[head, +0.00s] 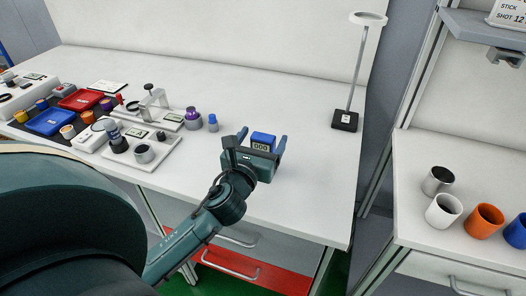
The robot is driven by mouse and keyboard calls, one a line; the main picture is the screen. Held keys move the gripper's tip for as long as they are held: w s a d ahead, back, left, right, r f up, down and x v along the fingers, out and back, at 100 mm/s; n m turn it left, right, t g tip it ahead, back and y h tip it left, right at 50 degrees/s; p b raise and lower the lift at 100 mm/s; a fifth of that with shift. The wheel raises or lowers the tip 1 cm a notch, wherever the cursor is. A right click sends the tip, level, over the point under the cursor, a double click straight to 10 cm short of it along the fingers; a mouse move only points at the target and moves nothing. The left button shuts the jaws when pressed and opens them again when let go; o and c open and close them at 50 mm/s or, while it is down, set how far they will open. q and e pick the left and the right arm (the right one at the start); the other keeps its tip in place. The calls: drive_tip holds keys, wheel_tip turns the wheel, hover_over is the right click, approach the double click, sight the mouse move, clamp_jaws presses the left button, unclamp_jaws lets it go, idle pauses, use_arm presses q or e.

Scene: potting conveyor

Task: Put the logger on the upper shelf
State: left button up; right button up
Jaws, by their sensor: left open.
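The logger (264,137), a small blue box with a grey display, stands on the white table in the middle of the head view. My left gripper (261,143) reaches it from the front. Its two fingers are apart, one at each side of the logger. I cannot tell whether either finger touches it. The gripper hides the logger's lower part. A grey shelf (483,32) is at the upper right, above the right-hand bench; a sign stands on it. My right gripper is not in view.
A lamp on a black base (345,120) stands at the table's right end. Blue and red trays (80,99), fixtures and small jars crowd the left. Several cups, including an orange one (483,221), stand on the right bench.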

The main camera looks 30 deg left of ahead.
use_arm(q)
drive_tip(key=x, duration=0.3)
drive_tip(key=shift+c, duration=0.4)
drive_tip(key=shift+r, duration=0.15)
drive_tip(key=c, duration=1.5)
